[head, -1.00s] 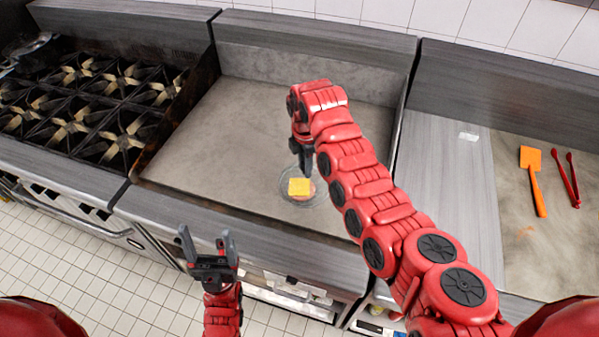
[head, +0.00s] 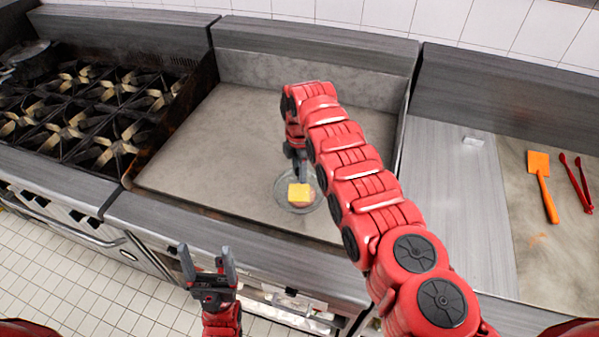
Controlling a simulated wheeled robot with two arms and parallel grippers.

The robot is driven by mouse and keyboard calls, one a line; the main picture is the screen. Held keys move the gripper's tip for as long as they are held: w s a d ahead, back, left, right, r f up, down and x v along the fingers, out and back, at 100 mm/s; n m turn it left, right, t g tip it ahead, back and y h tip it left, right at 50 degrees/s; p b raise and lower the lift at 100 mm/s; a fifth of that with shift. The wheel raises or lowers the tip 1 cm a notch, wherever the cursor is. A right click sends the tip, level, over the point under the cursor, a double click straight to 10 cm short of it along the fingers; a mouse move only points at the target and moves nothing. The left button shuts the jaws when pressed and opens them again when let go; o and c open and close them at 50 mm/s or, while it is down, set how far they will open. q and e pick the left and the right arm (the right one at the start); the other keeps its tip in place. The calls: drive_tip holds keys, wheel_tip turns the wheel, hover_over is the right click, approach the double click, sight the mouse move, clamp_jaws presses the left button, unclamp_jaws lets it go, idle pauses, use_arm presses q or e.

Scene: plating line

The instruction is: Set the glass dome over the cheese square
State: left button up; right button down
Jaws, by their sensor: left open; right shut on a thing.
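The yellow cheese square (head: 298,193) lies on the griddle, apparently on a darker round piece that is mostly hidden. The clear glass dome (head: 284,203) shows as a round transparent outline around the cheese square. I cannot tell whether its rim touches the griddle. My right gripper (head: 299,176) points down just behind the cheese square and is shut on the dome's top; its fingertips are partly hidden. My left gripper (head: 206,268) is open and empty, in front of the griddle's front edge, over the floor.
The flat griddle (head: 220,140) has free room to the left of the dome. A burner range (head: 85,115) stands at the left. An orange spatula (head: 544,185) and red tongs (head: 577,183) lie on the right counter.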

drive_tip(key=shift+f+b, duration=0.65)
drive_tip(key=shift+b, duration=0.15)
drive_tip(key=c, duration=0.6)
unclamp_jaws()
drive_tip(key=shift+r, duration=0.1)
